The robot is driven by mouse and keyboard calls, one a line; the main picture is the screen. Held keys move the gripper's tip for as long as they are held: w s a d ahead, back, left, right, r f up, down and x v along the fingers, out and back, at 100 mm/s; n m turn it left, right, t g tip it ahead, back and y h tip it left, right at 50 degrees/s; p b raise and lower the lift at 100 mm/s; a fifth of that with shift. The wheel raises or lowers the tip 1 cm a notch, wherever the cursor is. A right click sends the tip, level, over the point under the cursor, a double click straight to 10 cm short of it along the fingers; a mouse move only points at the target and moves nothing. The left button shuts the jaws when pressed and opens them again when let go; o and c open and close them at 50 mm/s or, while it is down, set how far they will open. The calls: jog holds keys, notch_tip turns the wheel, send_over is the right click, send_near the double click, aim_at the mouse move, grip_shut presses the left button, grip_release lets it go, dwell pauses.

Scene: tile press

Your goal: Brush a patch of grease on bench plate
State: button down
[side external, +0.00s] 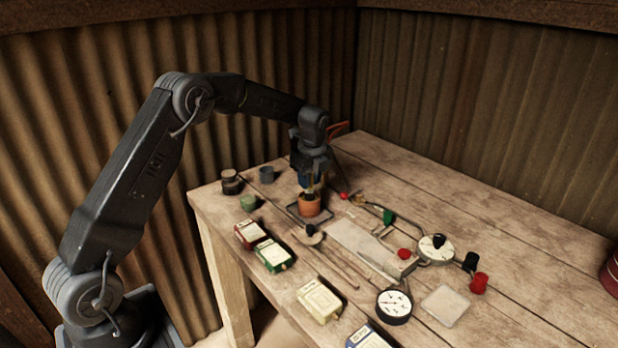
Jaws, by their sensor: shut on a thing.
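My gripper (312,186) points down directly above an orange-brown pot (309,206). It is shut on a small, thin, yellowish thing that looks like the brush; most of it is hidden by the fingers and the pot. Its lower end is at the pot's mouth; I cannot tell how deep it reaches. The pot stands on or beside a dark flat tray (328,217). A pale flat plate (357,240), which may be the bench plate, lies on the bench to the right of the pot. No grease patch can be made out on it.
The wooden bench (510,250) has clear room at the right. A round white gauge (394,306), a white dial (436,249), a clear square (445,305) and thin rods (333,262) lie around the plate. Several small boxes (272,256) line the front edge.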

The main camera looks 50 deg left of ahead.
jog(key=shift+f, duration=0.4)
dwell(1.0)
jog(key=shift+r, duration=0.1)
jog(key=shift+r, duration=3.45)
